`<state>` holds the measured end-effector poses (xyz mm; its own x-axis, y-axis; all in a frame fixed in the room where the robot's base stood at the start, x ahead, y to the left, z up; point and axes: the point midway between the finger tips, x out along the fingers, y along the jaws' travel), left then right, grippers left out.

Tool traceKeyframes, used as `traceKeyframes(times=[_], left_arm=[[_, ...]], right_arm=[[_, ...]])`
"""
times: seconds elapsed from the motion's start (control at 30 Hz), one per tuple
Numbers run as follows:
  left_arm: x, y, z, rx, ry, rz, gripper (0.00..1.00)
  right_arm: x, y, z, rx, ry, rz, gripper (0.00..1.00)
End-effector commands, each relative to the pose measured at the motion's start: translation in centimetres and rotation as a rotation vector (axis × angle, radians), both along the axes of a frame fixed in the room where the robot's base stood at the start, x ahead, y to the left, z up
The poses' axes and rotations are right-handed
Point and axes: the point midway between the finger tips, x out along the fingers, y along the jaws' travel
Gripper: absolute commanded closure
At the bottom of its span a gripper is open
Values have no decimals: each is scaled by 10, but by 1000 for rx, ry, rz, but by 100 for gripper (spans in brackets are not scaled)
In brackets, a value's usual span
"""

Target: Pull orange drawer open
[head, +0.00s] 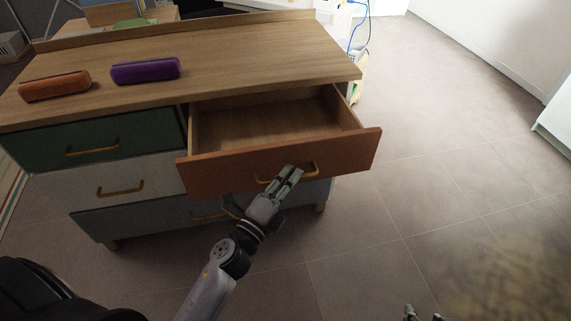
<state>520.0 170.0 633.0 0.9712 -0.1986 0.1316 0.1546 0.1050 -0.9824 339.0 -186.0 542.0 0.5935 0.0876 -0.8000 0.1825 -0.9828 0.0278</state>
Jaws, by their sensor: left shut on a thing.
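The orange drawer (228,174) is at the top right of a wooden dresser (230,60) in the head view. It stands well out from the dresser, and its inside looks empty. Its curved wooden handle (313,168) is on the front panel. My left gripper (292,172) is at the handle, shut on it, with its fingers covering the middle part. My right gripper (424,314) shows only as tips at the bottom edge, right of centre. Whether it is open or shut does not show.
An orange case (54,86) and a purple case (145,70) lie on the dresser top. A green drawer (90,145), a white drawer (120,182) and a lower grey drawer (130,220) are closed. The tiled floor (460,150) to the right is clear.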

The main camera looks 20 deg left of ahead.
Motion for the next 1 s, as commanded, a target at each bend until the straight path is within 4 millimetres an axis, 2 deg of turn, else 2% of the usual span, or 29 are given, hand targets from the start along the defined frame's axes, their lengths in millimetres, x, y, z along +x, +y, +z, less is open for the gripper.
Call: traceKeyframes(times=[0.2,0.63,0.67,0.93,1.0], left_arm=[[-18,-11,-2,3,5,4,100],[-21,-13,-2,3,5,5,100],[-21,-13,-2,3,5,5,89],[-21,-13,-1,1,3,4,71],[-21,-13,-1,1,3,2,70]], right_arm=[[13,9,8,27,-63,4,60],[14,7,8,22,-67,4,60],[14,7,8,22,-67,5,60],[13,4,7,11,-66,8,60],[13,4,7,11,-65,8,60]])
